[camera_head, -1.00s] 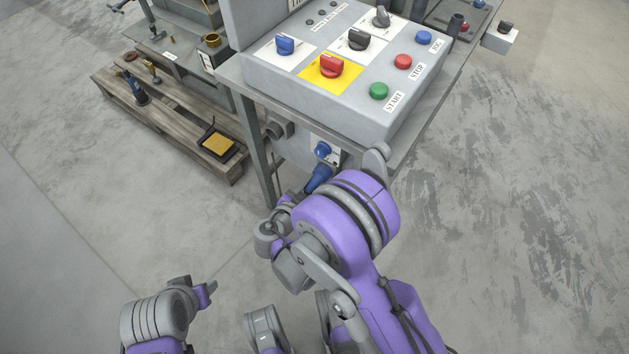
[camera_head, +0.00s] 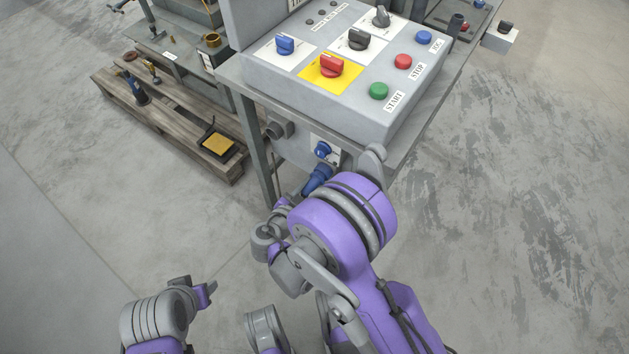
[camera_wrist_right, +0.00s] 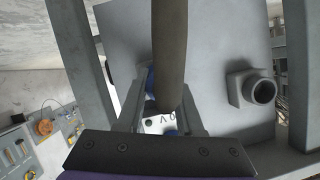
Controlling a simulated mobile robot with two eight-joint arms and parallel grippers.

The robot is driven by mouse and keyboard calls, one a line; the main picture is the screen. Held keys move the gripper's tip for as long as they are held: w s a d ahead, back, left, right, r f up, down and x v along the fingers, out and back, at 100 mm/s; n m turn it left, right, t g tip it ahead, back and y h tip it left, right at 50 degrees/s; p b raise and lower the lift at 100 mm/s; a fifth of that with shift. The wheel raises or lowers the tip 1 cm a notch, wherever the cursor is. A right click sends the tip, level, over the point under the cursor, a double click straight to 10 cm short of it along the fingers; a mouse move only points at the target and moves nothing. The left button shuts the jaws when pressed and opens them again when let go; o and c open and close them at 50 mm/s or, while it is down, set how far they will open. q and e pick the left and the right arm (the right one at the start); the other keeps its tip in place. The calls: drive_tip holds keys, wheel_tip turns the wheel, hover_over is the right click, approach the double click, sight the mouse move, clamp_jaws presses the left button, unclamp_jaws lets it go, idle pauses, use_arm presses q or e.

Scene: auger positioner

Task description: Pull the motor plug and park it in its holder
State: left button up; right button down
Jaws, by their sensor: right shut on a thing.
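The blue motor plug (camera_head: 317,180) shows below the panel's underside, just under a blue round fitting (camera_head: 322,149) on a white plate. My right gripper (camera_head: 288,199) is mostly hidden by its own arm in the head view. In the right wrist view it (camera_wrist_right: 162,118) is shut on the plug, with a thick dark cable (camera_wrist_right: 170,50) running up between the fingers. Whether the plug is still seated cannot be told. A grey open cylinder (camera_wrist_right: 262,90) on the cabinet face, perhaps the holder, also shows in the head view (camera_head: 283,129). My left gripper (camera_head: 207,292) is low at left, away from everything.
The control box (camera_head: 330,70) with knobs and buttons overhangs the plug. A grey frame leg (camera_head: 262,150) stands just left of it. A wooden pallet (camera_head: 185,135) with tools lies further left. The floor at right is clear.

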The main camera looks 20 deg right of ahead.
drive_tip(key=shift+s+a, duration=0.4)
drive_tip(key=shift+a, duration=0.1)
drive_tip(key=shift+s+a, duration=0.2)
drive_tip(key=shift+a, duration=0.05)
drive_tip(key=shift+s+a, duration=0.6)
drive_tip(key=shift+a, duration=0.15)
drive_tip(key=shift+a, duration=0.1)
drive_tip(key=w+a+r+p, duration=0.5)
drive_tip(key=w+a+r, duration=0.1)
drive_tip(key=w+a, duration=0.5)
drive_tip(key=shift+w+a, duration=0.2)
drive_tip(key=shift+a, duration=0.75)
drive_tip(key=shift+d, duration=0.1)
idle(0.3)
